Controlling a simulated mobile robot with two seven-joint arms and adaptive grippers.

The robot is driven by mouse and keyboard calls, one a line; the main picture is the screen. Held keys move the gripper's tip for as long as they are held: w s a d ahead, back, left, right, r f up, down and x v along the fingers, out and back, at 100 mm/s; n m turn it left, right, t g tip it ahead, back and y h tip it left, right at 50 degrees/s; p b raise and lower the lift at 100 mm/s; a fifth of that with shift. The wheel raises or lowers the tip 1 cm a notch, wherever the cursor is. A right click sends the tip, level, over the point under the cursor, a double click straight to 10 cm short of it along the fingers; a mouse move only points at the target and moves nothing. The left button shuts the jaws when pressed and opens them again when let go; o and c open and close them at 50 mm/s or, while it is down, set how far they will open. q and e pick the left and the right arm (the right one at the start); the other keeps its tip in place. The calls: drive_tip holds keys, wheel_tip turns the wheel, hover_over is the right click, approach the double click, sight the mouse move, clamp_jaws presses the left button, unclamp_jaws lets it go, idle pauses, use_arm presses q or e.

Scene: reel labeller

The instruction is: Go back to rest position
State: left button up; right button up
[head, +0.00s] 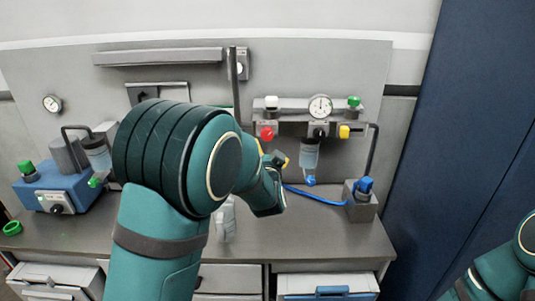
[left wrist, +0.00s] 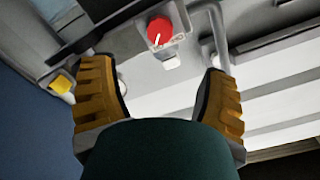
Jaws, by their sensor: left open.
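My left arm (head: 165,205) reaches up across the middle of the head view and hides much of the bench. My left gripper (head: 279,160) is in front of the wall panel, mostly hidden behind its own wrist; only a bit of its yellow finger shows. In the left wrist view the left gripper (left wrist: 156,68) has its two orange fingers spread wide, with nothing held between them. Beyond the gap is a red knob (left wrist: 159,31) on the panel, apart from the fingers. My right arm shows only at the lower right of the head view; its gripper is out of frame.
The panel carries a gauge (head: 320,106), a red knob (head: 267,133) and a yellow knob (head: 344,132). A blue machine (head: 60,187) stands left on the bench (head: 330,240). A grey block with a blue cap (head: 361,205) stands right. A dark blue cabinet (head: 470,130) borders the right.

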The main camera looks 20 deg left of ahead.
use_arm(q)
drive_tip(key=shift+f, duration=0.1)
drive_tip(key=s+d+f+n+g+h+b, duration=0.1)
drive_tip(key=s+f+g+h, duration=0.3)
drive_tip(key=f, duration=0.8)
drive_tip(key=s+d+f+n+g+b, duration=0.1)
drive_tip(key=s+f+g, duration=0.35)
drive_tip(key=f, duration=0.85)
drive_tip(key=s+d+f+n+g+h, duration=0.1)
drive_tip(key=s+d+f+g+h, duration=0.1)
drive_tip(key=s+f, duration=0.5)
drive_tip(key=s+d+f+n+g+h, duration=0.2)
drive_tip(key=s+d+f+g, duration=0.3)
drive_tip(key=s, duration=1.1)
drive_tip(key=shift+s+f+n+h+b, duration=0.3)
drive_tip(key=shift+s+f+h+b, duration=0.15)
drive_tip(key=shift+f, duration=0.45)
